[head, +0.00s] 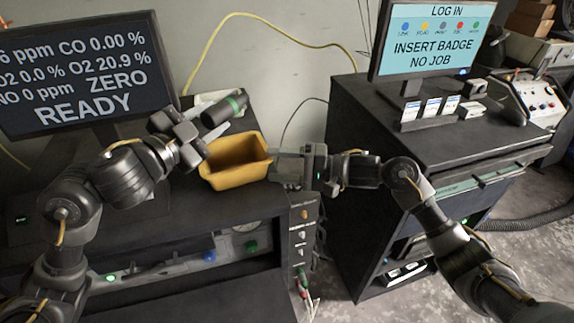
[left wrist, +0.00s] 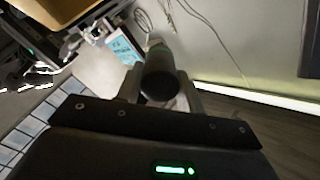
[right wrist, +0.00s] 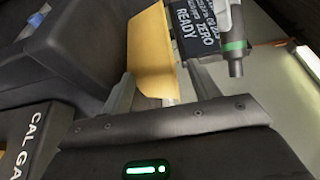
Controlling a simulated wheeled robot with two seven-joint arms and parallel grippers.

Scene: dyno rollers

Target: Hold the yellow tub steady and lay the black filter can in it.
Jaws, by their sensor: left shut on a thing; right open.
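The black filter can (head: 219,111), with a green band, is held by my left gripper (head: 207,122) above the tub's back left side. It also shows between the fingers in the left wrist view (left wrist: 158,80) and at the upper right in the right wrist view (right wrist: 235,62). The yellow tub (head: 236,172) stands upright on the dark bench, and its visible inside is empty. My right gripper (head: 277,165) is at the tub's right end. In the right wrist view its open fingers lie either side of the tub's wall (right wrist: 150,55); contact is unclear.
A monitor reading READY (head: 85,75) stands behind my left arm. A white item (head: 212,98) lies behind the can. A dark cabinet (head: 430,130) with a log-in screen (head: 430,38) and cards stands at right, across a gap from the bench.

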